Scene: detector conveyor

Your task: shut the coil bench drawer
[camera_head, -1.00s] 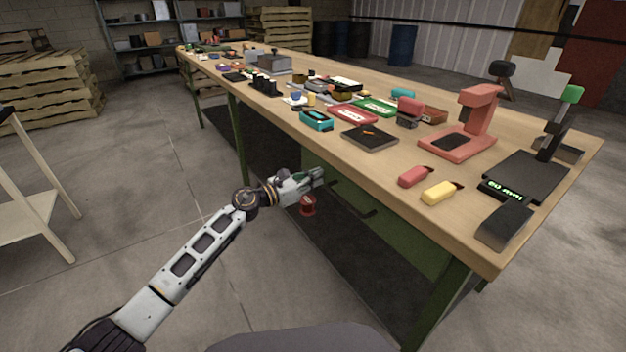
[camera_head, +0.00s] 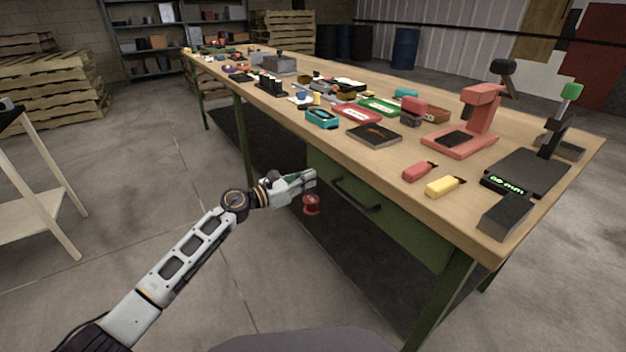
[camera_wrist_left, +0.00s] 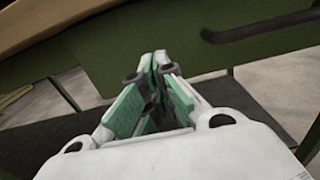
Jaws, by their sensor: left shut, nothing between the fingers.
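The coil bench drawer has a green front (camera_head: 405,228) with a dark bar handle (camera_head: 357,196), under the near edge of the bench. In the head view its front sits close below the tabletop and no open inside shows. My left gripper (camera_head: 312,178) is shut and empty, just left of the handle and apart from it. In the left wrist view the gripper's fingertips (camera_wrist_left: 155,62) meet, with the green front (camera_wrist_left: 200,48) behind them and the handle (camera_wrist_left: 265,25) at upper right. My right gripper is out of view.
The wooden bench top (camera_head: 440,150) carries many tools, including a red stand (camera_head: 470,125) and a yellow marker-like piece (camera_head: 443,186). A red spool (camera_head: 311,204) shows below my gripper. Green bench legs (camera_head: 440,300) stand nearby. Open floor lies at left.

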